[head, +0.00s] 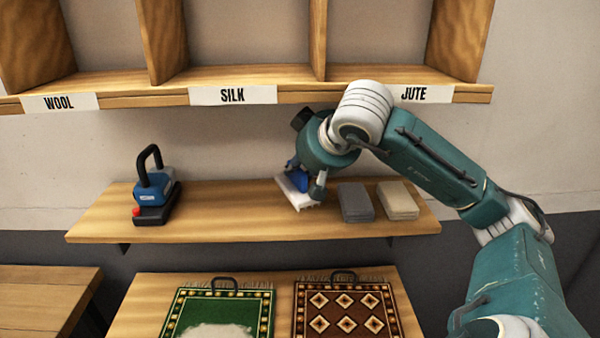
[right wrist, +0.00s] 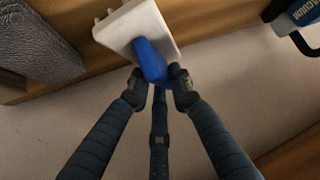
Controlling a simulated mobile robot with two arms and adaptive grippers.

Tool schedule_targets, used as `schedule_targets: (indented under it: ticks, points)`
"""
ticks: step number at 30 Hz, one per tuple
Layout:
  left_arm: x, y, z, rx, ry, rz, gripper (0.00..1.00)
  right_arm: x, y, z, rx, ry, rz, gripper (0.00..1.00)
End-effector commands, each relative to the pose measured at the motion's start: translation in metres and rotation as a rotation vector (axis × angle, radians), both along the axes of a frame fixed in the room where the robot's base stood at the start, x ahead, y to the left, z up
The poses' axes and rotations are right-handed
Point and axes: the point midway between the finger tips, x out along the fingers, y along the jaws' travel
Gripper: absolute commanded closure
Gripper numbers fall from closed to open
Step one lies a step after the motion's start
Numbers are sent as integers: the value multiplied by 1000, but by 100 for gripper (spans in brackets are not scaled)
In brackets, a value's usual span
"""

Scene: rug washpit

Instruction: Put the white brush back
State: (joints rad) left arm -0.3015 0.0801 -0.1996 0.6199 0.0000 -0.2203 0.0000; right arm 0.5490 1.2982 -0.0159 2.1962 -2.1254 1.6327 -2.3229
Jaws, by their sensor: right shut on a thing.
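The white brush (head: 290,190) has a white base and a blue handle. It is at the middle of the narrow wooden shelf (head: 240,222), left of two flat blocks, tilted in the head view. My right gripper (head: 306,184) is shut on its blue handle. In the right wrist view the brush (right wrist: 137,30) shows its white base beyond the fingertips, with the blue handle between the fingers (right wrist: 160,85). I cannot tell whether the base touches the shelf. My left gripper is not in view.
A grey block (head: 356,203) and a beige block (head: 397,201) lie just right of the brush. A blue and black vacuum tool (head: 154,190) stands at the shelf's left. Labelled cubbies (head: 290,76) hang above. Patterned rugs (head: 345,310) lie on a lower table.

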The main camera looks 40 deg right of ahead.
Motion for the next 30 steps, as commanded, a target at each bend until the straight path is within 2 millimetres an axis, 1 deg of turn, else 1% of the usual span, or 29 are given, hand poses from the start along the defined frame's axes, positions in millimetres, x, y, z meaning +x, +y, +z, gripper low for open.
schedule_targets:
  ticks: [1,6,16,21,22,24,30]
  points:
    - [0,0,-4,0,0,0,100,-1,1,-13,1,7,1,100]
    - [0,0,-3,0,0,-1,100,-1,1,-28,2,5,2,100]
    - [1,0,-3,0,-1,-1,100,-1,0,-30,-2,2,-1,100]
    - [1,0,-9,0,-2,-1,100,-1,0,-34,-2,2,-1,100]
    - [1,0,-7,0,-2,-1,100,-1,0,-33,-1,2,0,75]
    - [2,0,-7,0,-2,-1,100,-1,0,-33,0,3,0,62]
    - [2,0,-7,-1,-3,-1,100,-1,0,-33,0,4,0,62]
